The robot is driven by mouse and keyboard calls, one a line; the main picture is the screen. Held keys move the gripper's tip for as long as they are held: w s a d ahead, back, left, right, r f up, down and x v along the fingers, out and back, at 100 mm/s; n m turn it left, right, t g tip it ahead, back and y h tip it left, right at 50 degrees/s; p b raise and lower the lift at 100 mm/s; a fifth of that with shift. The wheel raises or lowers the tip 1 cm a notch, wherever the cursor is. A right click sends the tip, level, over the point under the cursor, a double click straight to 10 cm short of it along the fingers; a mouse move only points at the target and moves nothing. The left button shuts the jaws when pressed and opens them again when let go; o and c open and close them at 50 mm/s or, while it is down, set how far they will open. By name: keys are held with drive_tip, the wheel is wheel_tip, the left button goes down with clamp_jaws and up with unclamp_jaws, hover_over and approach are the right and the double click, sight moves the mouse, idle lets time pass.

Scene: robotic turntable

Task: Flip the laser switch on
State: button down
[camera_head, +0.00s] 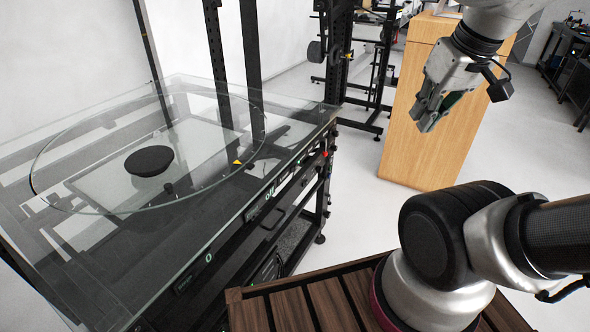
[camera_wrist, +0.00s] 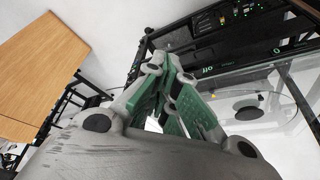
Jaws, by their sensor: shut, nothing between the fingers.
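The glass-topped turntable bench (camera_head: 225,197) stands at the left in the head view, with a round black hub on top. Its dark front side (camera_head: 262,212) carries small controls and a red knob or button. In the wrist view, a black control panel (camera_wrist: 235,35) with small coloured controls and lettering shows at the upper right. I cannot tell which control is the laser switch. My gripper (camera_head: 424,122) is shut and empty, raised to the right of the bench and apart from it. Its green-padded fingers also show in the wrist view (camera_wrist: 168,75).
A wooden cabinet (camera_head: 420,120) stands behind my gripper. A black rack (camera_head: 335,50) stands behind the bench's far end. The floor between bench and cabinet is clear. A dark slatted wooden surface (camera_head: 300,308) lies under my arm's base.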

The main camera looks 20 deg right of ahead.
drive_tip(key=w+a+f+m+g+y, duration=0.2)
drive_tip(key=w+f+m+y, duration=0.15)
drive_tip(key=f+m, duration=0.45)
drive_tip(key=w+a+f+m+g+y, duration=0.1)
drive_tip(key=w+f+m+g+y, duration=0.25)
drive_tip(key=f, duration=0.85)
drive_tip(key=w+f+m+t, duration=0.3)
drive_tip(key=w+m+t, duration=0.1)
drive_tip(key=w+m, duration=0.3)
drive_tip(key=w+f+m+t, duration=0.3)
drive_tip(key=w+m, duration=0.5)
drive_tip(key=w, duration=0.2)
drive_tip(key=shift+a+f+t+h, duration=0.3)
drive_tip(key=shift+a+t, duration=0.05)
drive_tip(key=shift+m, duration=0.25)
